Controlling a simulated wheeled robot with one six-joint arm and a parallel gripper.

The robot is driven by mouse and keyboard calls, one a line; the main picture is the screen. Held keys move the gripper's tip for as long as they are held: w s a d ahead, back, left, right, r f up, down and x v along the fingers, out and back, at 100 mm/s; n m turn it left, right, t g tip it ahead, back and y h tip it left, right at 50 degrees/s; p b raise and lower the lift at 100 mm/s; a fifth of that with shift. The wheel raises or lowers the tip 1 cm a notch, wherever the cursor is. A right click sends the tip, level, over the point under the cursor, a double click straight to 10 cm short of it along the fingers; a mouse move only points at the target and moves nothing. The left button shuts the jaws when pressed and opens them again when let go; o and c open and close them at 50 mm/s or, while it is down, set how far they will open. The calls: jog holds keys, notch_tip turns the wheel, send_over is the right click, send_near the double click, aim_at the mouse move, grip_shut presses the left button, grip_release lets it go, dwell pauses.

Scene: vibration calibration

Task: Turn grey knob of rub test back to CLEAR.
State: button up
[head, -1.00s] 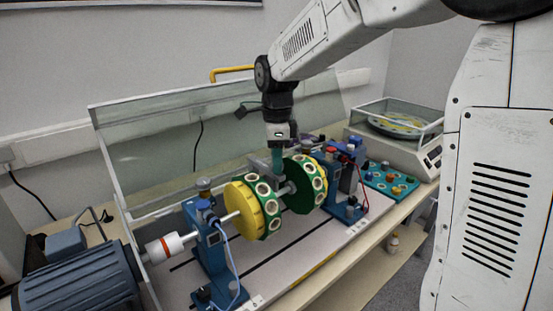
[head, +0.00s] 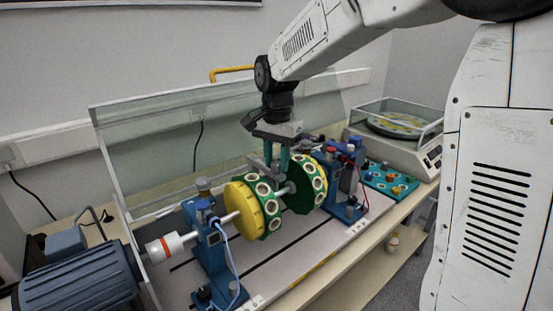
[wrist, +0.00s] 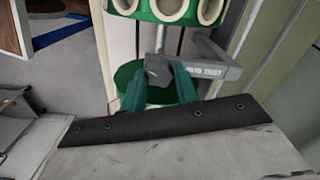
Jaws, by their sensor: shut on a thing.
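The grey knob (wrist: 158,72) of the rub test sits between the two green fingers of my gripper (wrist: 159,82) in the wrist view. A grey bracket (wrist: 212,70) with lettering that looks like "RUB TEST" lies right beside it. My gripper (head: 276,164) also shows in the head view, pointing down between the two yellow-and-green discs. It is shut on the knob. The fingers hide much of the knob in the head view. I cannot read a CLEAR mark in either view.
The left disc (head: 240,210) and right disc (head: 303,187) sit close on both sides of my fingers, on a shared shaft. Blue bearing stands (head: 206,250) carry the shaft. A clear raised guard (head: 150,165) stands behind. A blue motor (head: 80,285) is at the left.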

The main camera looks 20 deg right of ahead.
jog(key=n, duration=0.5)
jog(key=shift+n, duration=0.4)
jog(key=n, duration=0.9)
jog(key=shift+r, duration=0.1)
jog(key=n, duration=0.4)
jog(key=shift+w+n, duration=0.1)
jog(key=shift+n, duration=0.2)
jog(key=n, duration=0.9)
jog(key=shift+n, duration=0.4)
jog(key=n, duration=0.4)
jog(key=shift+n, duration=0.3)
jog(key=n, duration=0.4)
jog(key=shift+n, duration=0.3)
